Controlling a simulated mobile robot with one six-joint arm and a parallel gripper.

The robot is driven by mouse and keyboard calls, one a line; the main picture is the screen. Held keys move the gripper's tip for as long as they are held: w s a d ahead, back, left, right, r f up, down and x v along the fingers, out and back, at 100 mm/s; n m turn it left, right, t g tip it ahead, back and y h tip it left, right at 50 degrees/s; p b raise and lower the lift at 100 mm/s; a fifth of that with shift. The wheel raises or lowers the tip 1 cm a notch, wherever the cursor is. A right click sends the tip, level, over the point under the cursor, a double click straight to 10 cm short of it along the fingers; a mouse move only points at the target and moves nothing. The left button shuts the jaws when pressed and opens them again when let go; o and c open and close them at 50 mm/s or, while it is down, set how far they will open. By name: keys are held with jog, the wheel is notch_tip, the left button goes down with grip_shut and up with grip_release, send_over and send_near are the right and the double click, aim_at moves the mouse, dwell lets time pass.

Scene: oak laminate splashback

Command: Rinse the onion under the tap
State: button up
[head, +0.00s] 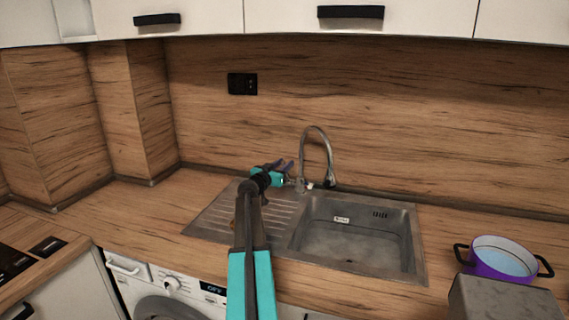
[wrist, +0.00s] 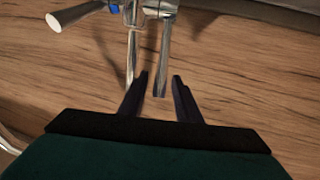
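The tap (head: 302,155) has a tall curved chrome spout and stands at the back edge of the steel sink (head: 415,235). My gripper (head: 287,166) is just left of the tap's base, above the back of the drainboard. In the wrist view, my gripper (wrist: 161,76) is open, its two dark fingers apart. Chrome parts of the tap (wrist: 168,45) lie beyond the fingers, and one bar's end shows in the gap between the tips. I cannot tell whether it touches them. No onion can be made out; my arm covers part of the drainboard. No water is seen running.
The ribbed drainboard (head: 215,215) is left of the basin. A purple pot (head: 503,262) with black handles stands at the right, behind a grey block (head: 500,300). A washing machine (head: 170,285) is below the counter. The counter left of the sink (head: 150,215) is clear.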

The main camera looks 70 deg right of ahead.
grip_shut()
